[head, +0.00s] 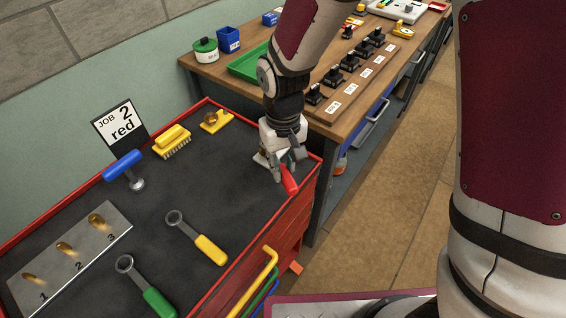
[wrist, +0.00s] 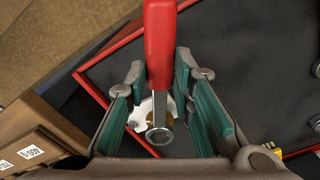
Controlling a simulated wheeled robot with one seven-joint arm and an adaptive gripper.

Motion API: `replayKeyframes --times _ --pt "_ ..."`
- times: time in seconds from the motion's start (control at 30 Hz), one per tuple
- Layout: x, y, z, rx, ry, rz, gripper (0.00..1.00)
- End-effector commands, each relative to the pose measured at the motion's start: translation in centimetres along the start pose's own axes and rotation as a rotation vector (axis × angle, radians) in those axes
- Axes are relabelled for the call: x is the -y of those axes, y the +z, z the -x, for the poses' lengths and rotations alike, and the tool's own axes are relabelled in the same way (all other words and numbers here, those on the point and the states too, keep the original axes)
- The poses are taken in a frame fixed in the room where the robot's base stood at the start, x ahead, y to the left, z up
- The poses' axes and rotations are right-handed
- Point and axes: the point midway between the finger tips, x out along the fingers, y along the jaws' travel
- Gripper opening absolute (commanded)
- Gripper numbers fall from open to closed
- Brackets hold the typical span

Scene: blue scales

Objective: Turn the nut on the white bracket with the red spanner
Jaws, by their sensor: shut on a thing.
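My gripper (head: 284,166) is over the right far corner of the tool cart, its fingers shut on the red spanner (head: 290,180). In the wrist view, the spanner's red handle (wrist: 160,45) points to the top and its grey ring end (wrist: 160,135) points down between the finger pads (wrist: 160,72). The white bracket (wrist: 140,116) lies behind the ring end, with a brass-coloured part, likely the nut (wrist: 151,118), partly hidden by the spanner. I cannot tell whether the ring is around the nut. In the head view, my gripper mostly hides the white bracket (head: 260,159).
On the dark cart top (head: 150,225) are a yellow spanner (head: 208,248), green spanner (head: 155,300), numbered metal plate (head: 85,250), blue-handled tool (head: 124,166), yellow brush (head: 172,140) and yellow bracket (head: 218,122). A red rim (head: 313,168) edges the cart. A wooden bench (head: 330,125) stands behind.

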Motion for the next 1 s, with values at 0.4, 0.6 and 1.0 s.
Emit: replayKeyframes --times 0.4,0.6,1.0 --pt "0.0 0.0 -0.7 0.001 0.000 0.000 0.00" --pt "0.0 0.0 -1.1 0.001 0.000 0.000 0.00" --pt "0.0 0.0 -1.7 0.000 0.000 0.000 0.00"
